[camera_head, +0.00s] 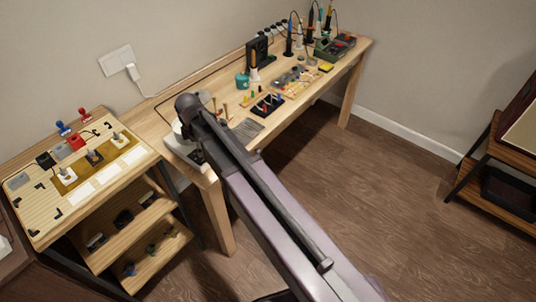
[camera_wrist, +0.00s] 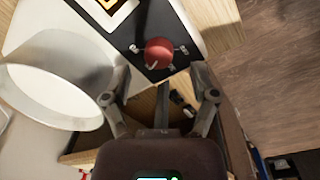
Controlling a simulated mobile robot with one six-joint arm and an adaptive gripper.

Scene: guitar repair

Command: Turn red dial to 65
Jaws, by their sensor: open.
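In the wrist view a round red dial (camera_wrist: 158,50) sits on a dark panel with small metal pieces around it. A pale mark shows at its lower left edge; I cannot read a number. My gripper (camera_wrist: 160,71) is open, its two fingers apart, with the dial between and just beyond the fingertips in the picture. I cannot tell the height gap; no contact shows. In the head view my arm covers the dial and the gripper.
In the wrist view a wide metal cylinder (camera_wrist: 50,85) stands close to the left finger. In the head view the workbench (camera_head: 230,83) holds several tools and small parts behind my arm. A shelf unit with a switch board (camera_head: 30,215) stands at the left.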

